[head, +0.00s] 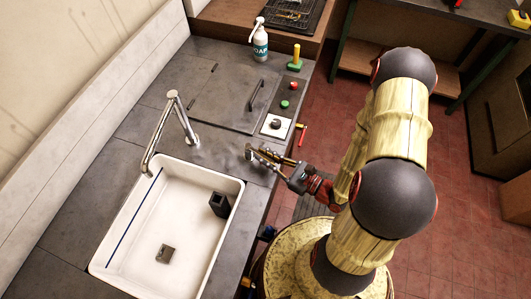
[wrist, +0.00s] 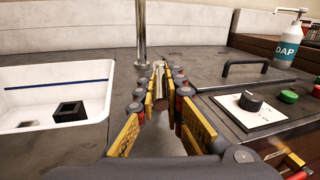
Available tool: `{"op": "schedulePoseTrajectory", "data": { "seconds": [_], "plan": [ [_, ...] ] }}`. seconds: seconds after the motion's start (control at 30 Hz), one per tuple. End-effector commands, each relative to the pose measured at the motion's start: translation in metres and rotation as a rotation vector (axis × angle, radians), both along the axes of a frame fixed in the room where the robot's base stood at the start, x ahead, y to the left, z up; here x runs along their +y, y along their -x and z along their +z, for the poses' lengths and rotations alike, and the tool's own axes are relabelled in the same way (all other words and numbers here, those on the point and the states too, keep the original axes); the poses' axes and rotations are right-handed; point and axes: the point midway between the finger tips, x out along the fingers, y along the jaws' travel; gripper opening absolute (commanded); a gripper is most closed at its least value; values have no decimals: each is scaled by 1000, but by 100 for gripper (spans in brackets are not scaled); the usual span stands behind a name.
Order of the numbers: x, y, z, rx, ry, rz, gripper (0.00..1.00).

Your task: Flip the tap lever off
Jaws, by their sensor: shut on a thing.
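The chrome tap (head: 172,115) rises behind the sink with its spout bent over the basin. Its post (wrist: 141,35) shows in the wrist view, just beyond my fingers. My gripper (head: 262,155) is low over the counter, to the right of the sink and tap. In the wrist view my gripper (wrist: 158,98) has its fingers closed around a narrow metallic tap lever (wrist: 159,78). Only part of the lever shows between the fingers. I cannot make out the joint at its base.
The white sink (head: 112,250) holds a dark square block (head: 219,204) and has a drain (head: 165,254). A control panel with a dark knob (head: 275,124) lies on the counter right of my gripper. A hatch handle (head: 256,95), a soap bottle (head: 260,42) and a green-based tool (head: 295,62) are farther back.

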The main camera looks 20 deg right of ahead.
Motion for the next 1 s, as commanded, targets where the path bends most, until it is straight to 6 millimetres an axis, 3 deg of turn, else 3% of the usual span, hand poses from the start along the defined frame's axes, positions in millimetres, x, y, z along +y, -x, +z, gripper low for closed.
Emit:
{"op": "schedulePoseTrajectory", "data": {
  "seconds": [0.53,0.57,0.6,0.87,1.0],
  "plan": [
    [1,1,-1,2,1,-26,0],
    [1,1,-1,2,1,-25,11],
    [1,1,-1,2,1,-25,14],
    [1,1,-1,2,1,-25,28],
    [1,1,-1,2,0,-25,29]
  ]
}}
